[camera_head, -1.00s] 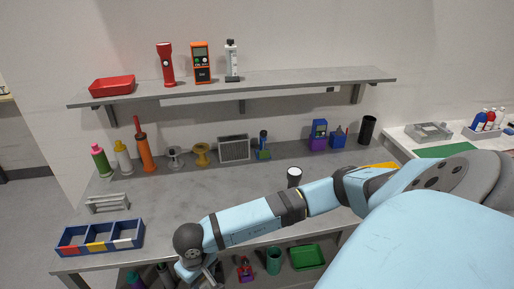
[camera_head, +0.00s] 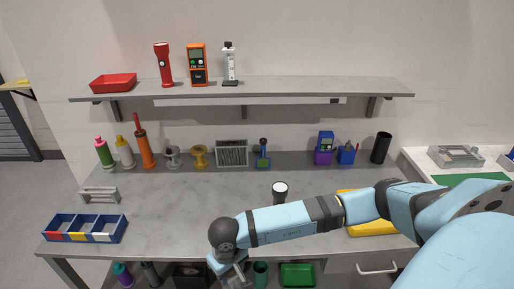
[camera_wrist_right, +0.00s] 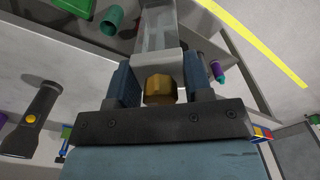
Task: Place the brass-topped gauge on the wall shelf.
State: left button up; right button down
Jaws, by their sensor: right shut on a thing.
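My right gripper (camera_head: 232,274) is at the table's front edge, low in the head view and partly cut off by the bottom of the picture. In the right wrist view my right gripper (camera_wrist_right: 160,84) is shut on the brass-topped gauge (camera_wrist_right: 160,89). Its brass top sits between the dark fingers, and a pale grey body seems to extend beyond them. The wall shelf (camera_head: 300,88) runs along the back wall above the table. My left gripper is not in view.
A red tray (camera_head: 113,83), a red flashlight (camera_head: 163,66), an orange meter (camera_head: 197,65) and a white stand-like device (camera_head: 230,65) occupy the shelf's left half. Its right half is clear. A dark flashlight (camera_head: 280,194) stands on the table (camera_head: 170,215) behind my right arm.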

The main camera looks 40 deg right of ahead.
aim_at(271, 88)
jog(key=k+l, duration=0.15)
jog(key=l, duration=0.25)
jog(key=k+l, duration=0.15)
jog(key=l, duration=0.25)
jog(key=k+l, duration=0.15)
jog(key=l, duration=0.25)
